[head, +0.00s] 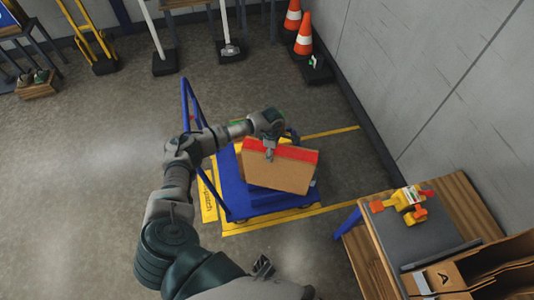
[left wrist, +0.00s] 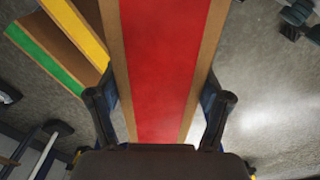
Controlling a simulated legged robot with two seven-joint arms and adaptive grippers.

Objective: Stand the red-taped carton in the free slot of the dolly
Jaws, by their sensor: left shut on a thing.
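The red-taped carton (head: 285,176) is brown with a wide red strip along its top. It is over the right part of the blue dolly (head: 240,204), slightly askew to the deck; I cannot tell whether it touches it. My left gripper (head: 269,153) is shut on its top, and in the left wrist view the red strip (left wrist: 165,60) lies between the fingers (left wrist: 160,108). Yellow-taped (left wrist: 78,30) and green-taped (left wrist: 45,55) cartons stand beside it, mostly hidden by my arm in the head view. What seems my right gripper (head: 262,267) shows at the bottom edge, its jaws unclear.
Yellow floor lines (head: 270,220) frame the dolly, and its blue handle (head: 186,100) rises at the left. A wooden bench (head: 375,262) with a yellow-orange tool (head: 402,204) is at the lower right. Traffic cones (head: 304,36) and posts stand at the back.

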